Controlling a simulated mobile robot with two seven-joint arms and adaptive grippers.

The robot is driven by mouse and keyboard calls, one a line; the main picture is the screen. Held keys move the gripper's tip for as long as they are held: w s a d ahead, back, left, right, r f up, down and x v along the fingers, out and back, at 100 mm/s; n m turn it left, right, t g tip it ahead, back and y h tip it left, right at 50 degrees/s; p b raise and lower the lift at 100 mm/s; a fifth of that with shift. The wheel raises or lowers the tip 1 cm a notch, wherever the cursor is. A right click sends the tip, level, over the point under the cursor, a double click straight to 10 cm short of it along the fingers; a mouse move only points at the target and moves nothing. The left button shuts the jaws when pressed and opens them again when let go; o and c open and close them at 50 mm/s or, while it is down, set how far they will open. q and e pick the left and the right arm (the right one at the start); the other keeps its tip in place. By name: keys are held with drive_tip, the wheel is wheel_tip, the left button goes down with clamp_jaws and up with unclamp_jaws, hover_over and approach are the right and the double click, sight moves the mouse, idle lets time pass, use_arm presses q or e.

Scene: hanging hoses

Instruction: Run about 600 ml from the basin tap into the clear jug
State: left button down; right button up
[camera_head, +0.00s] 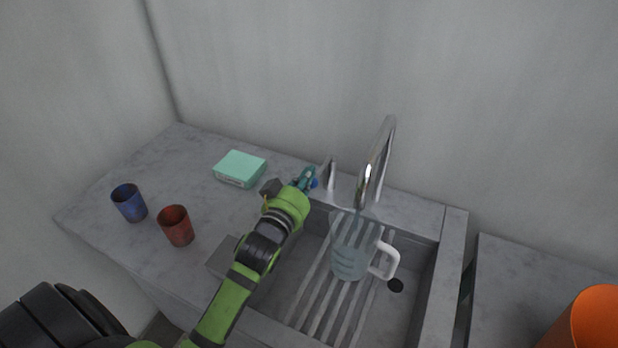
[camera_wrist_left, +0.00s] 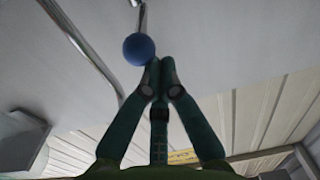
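The clear jug (camera_head: 352,250) stands upright in the basin (camera_head: 425,270) on a slatted rack, under the spout of the chrome tap (camera_head: 378,160), its white handle to the right. A faint streak shows below the spout; I cannot tell the water level in the jug. The tap's lever (camera_head: 331,172) rises left of the spout and has a blue knob (camera_wrist_left: 139,49). My left gripper (camera_head: 308,176) is at the lever's left, beside the blue knob. In the left wrist view its fingertips (camera_wrist_left: 160,66) are together, with the knob just beside them, not between them. My right gripper is not in view.
A mint-green box (camera_head: 240,169), a blue cup (camera_head: 129,203) and a red cup (camera_head: 176,226) stand on the grey counter (camera_head: 110,170) at left. An orange container (camera_head: 590,322) is at the lower right. The wall is close behind the tap.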

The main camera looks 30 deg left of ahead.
use_arm(q)
drive_tip(key=f+b, duration=0.1)
drive_tip(key=f, duration=0.1)
drive_tip(key=f+t+b, duration=0.1)
drive_tip(key=shift+s+b, duration=0.25)
drive_tip(key=shift+b, duration=0.05)
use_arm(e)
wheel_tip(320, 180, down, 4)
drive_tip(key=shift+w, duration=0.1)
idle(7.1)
